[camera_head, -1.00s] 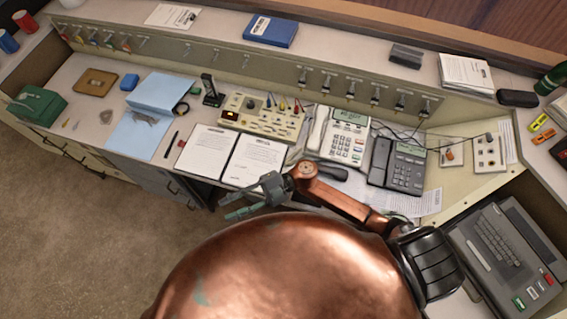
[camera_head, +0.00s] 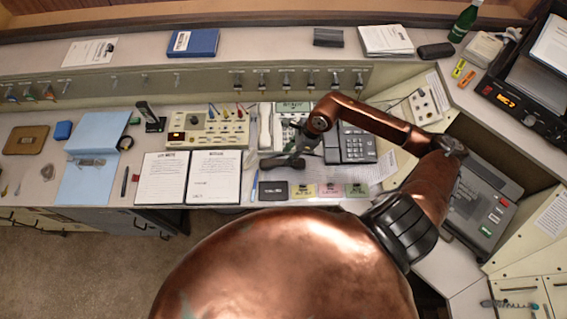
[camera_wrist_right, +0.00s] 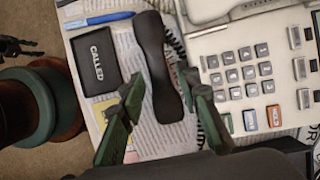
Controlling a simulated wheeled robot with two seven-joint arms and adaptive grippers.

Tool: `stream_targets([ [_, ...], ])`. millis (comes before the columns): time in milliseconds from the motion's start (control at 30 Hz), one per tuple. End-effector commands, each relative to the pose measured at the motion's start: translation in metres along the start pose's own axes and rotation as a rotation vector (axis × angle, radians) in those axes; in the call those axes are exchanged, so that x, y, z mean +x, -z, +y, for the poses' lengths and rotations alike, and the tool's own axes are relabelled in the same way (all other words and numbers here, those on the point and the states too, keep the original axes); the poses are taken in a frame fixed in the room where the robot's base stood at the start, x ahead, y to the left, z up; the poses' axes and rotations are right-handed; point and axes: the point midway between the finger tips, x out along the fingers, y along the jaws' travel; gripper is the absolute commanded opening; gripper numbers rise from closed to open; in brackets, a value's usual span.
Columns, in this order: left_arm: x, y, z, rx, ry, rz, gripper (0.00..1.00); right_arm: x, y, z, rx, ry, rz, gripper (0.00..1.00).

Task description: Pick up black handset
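The black handset (camera_wrist_right: 160,70) lies on the desk on printed paper, beside the pale desk phone. In the head view the handset (camera_head: 280,162) is partly covered by my right gripper (camera_head: 297,150). In the right wrist view my right gripper (camera_wrist_right: 163,100) is open, with one green finger on each side of the handset's lower part. It does not grip the handset; whether a finger touches it I cannot tell. My left gripper does not show in the head view. A dark shape at the left edge of the right wrist view may be part of it.
A black "CALLED" pad (camera_wrist_right: 95,57) and a blue pen (camera_wrist_right: 98,20) lie beside the handset. The pale phone (camera_wrist_right: 250,75) is close on the other side. A dark phone (camera_head: 357,146) and coloured cards (camera_head: 330,190) are near my right forearm.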

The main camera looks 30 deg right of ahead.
Motion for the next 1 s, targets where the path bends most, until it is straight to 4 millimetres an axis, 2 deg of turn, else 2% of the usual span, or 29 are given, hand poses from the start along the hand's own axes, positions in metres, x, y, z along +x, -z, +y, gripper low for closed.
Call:
stream_targets([
  [400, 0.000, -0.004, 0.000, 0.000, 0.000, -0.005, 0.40, 0.053, 0.000, 0.004, 0.004, -0.001, -0.003, 0.30],
  [700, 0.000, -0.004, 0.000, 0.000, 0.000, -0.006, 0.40, 0.057, 0.000, 0.004, 0.003, -0.001, -0.002, 0.30],
  [1000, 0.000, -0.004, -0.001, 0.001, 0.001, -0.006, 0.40, 0.057, 0.000, 0.004, 0.003, -0.001, -0.002, 0.10],
])
